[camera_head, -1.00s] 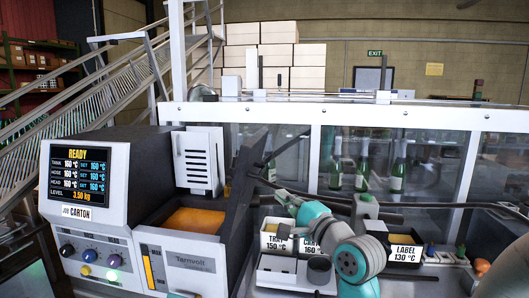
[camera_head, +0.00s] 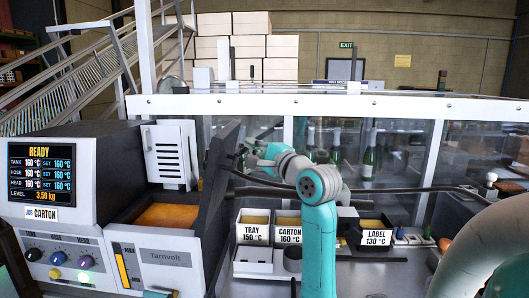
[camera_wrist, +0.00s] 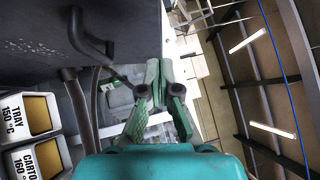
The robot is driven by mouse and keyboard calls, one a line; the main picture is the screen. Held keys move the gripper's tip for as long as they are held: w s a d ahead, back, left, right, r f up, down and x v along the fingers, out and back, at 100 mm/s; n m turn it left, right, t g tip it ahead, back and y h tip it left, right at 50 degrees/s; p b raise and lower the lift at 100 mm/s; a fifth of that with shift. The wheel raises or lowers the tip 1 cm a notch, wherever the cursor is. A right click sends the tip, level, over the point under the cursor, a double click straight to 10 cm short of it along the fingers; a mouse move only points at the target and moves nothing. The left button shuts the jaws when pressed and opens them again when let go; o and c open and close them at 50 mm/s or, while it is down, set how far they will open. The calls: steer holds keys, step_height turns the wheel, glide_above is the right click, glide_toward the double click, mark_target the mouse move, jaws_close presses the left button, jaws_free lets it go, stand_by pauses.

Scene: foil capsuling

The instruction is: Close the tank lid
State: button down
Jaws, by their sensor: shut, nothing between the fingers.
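The tank lid (camera_head: 212,200) is a dark panel standing open, tilted up at the right side of the tank opening. Amber material (camera_head: 168,216) shows inside the tank. In the wrist view the lid's dark face (camera_wrist: 100,15) fills the upper left, with a black bar handle (camera_wrist: 90,38) on it. My gripper (camera_head: 250,158) is beside the upper right edge of the lid in the head view. In the wrist view my gripper (camera_wrist: 160,72) has its fingers together and empty, to the right of the handle and apart from it in the picture.
The melter's display (camera_head: 42,175) reads READY. TRAY (camera_head: 252,228), CARTON (camera_head: 287,230) and LABEL (camera_head: 375,232) bins stand right of the tank. Dark hoses (camera_head: 290,188) run behind my arm. A glazed enclosure with green bottles (camera_head: 368,162) stands behind.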

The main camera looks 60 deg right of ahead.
mark_target(229, 134)
steer(key=shift+w+a+r, duration=0.15)
steer(key=shift+w+r, duration=0.05)
steer(key=shift+w, duration=0.6)
steer(key=shift+w+a+r, duration=0.2)
steer(key=shift+w, duration=0.55)
steer(key=shift+w+a+r, duration=0.15)
steer(key=shift+w+r, duration=0.05)
steer(key=shift+w, duration=0.6)
steer(key=shift+w, duration=0.1)
